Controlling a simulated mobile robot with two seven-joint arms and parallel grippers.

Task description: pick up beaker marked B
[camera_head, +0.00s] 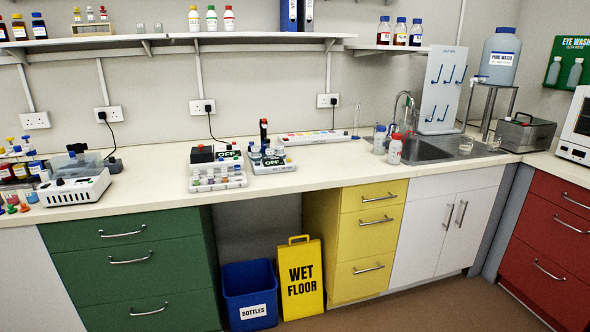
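No beaker with a readable letter B shows in the head view. A small clear vessel (465,146) that looks like a beaker stands by the right side of the sink. Two small pale vessels (148,28) stand on the left wall shelf, too small to identify. Small clear glassware, partly hidden, stands around a device with an OFF sign (274,161) in the middle of the bench. Neither of my grippers is in view.
The cream benchtop (325,166) is bare along its front middle. A white instrument (75,188) and crowded bottles fill the left end. A sink (424,150) is at right. A blue bin (249,292) and a yellow WET FLOOR sign (300,280) stand below.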

